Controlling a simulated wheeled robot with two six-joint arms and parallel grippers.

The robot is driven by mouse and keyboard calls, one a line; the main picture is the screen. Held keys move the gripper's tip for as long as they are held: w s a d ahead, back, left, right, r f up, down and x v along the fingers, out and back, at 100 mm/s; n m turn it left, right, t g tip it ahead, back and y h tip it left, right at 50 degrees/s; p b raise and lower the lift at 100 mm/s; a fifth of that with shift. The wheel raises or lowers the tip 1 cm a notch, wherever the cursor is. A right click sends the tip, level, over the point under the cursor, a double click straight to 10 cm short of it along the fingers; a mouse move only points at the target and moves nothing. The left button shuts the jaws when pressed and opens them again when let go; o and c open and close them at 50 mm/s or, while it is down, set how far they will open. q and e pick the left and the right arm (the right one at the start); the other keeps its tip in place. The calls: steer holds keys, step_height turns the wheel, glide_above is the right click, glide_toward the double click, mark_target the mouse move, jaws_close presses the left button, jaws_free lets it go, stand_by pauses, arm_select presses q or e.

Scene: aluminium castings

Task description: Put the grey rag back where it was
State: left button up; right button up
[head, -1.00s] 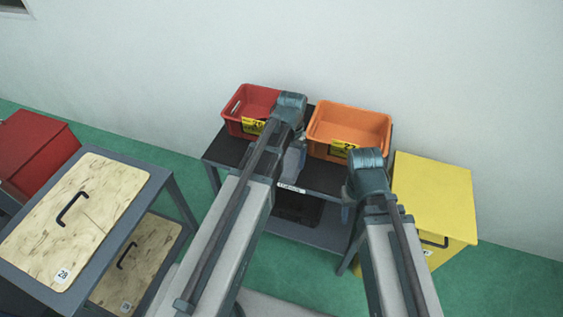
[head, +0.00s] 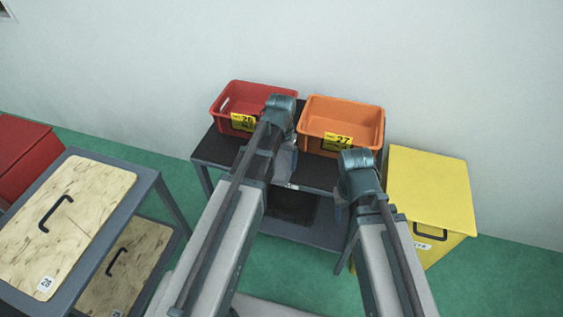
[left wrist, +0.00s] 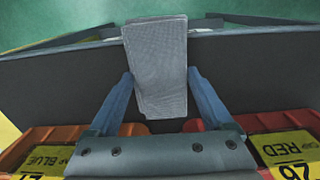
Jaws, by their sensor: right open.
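The grey rag (left wrist: 157,65) shows in the left wrist view as a folded, finely textured block between the two fingers of my left gripper (left wrist: 160,78). In the head view my left gripper (head: 283,160) is over the dark table top (head: 222,150), in front of the two bins, with the rag mostly hidden by the arm. The rag is near the table's front edge; I cannot tell whether it touches the top. My right gripper (head: 341,207) is open, partly hidden by its wrist, at the table's front right.
A red bin (head: 228,108) labelled 26 and an orange bin (head: 345,112) labelled 27 stand at the table's back. A yellow lidded box (head: 430,190) is at right. A grey stand with wooden lids (head: 85,205) is at left, a red box (head: 20,155) behind it. A lower shelf (head: 310,230) runs below.

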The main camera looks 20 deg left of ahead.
mark_target(281, 164)
arm_select(q)
steer(key=shift+o, duration=1)
steer(key=shift+r, duration=0.1)
step_height(281, 164, up, 12)
steer(key=p, duration=1.3)
steer(key=s+d+m+y, duration=0.1)
steer(key=s+d+m, duration=0.2)
steer(key=s+d, duration=0.7)
steer(key=s, duration=0.4)
steer(key=shift+s+d+b, duration=0.15)
steer(key=shift+d+b, duration=0.1)
steer(key=shift+b, duration=0.05)
